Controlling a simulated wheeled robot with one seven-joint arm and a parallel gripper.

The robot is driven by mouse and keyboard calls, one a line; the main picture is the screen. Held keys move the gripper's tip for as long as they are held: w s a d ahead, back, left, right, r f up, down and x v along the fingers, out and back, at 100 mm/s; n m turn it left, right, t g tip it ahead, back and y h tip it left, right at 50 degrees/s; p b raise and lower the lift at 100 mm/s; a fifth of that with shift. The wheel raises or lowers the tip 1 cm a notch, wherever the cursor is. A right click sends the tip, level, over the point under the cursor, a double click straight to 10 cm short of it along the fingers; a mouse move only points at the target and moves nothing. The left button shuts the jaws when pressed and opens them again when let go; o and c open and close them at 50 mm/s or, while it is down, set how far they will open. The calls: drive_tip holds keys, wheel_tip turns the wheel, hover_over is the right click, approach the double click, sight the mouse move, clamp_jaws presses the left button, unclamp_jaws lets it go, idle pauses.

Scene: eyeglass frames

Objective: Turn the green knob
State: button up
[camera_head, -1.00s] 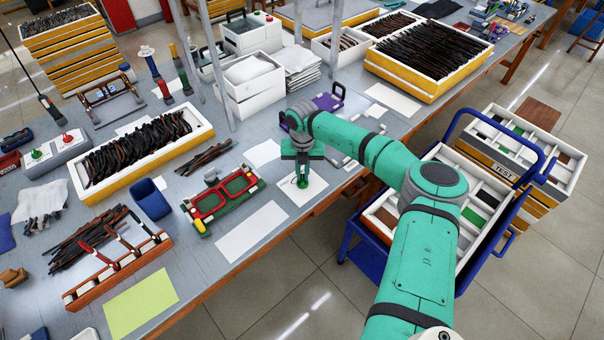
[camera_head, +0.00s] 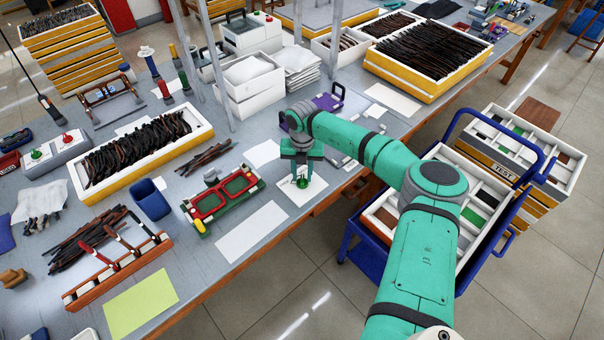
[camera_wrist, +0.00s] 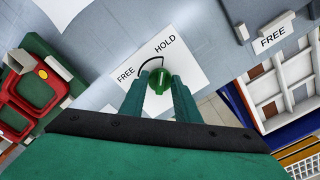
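The green knob (camera_wrist: 160,83) is in the middle of the wrist view, on a white sheet (camera_wrist: 182,50) printed FREE and HOLD with a black curved line between the words. The knob's ridge points roughly up toward the HOLD end of the curve. In the head view the knob (camera_head: 303,182) shows below my gripper (camera_head: 302,172), which points down over the sheet. In the wrist view my gripper (camera_wrist: 160,88) has one finger on each side of the knob, close against it. The contact faces are partly hidden.
A red and green eyeglass fixture (camera_head: 222,202) lies left of the sheet, with a blank white sheet (camera_head: 252,232) in front of it. A purple clamp (camera_head: 328,101) is behind. A blue cart (camera_head: 357,253) stands at the right, beyond the table edge.

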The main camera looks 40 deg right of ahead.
sight(302, 177)
wheel_tip(302, 177, up, 11)
idle(0.6)
drive_tip(key=shift+f, duration=0.1)
idle(0.4)
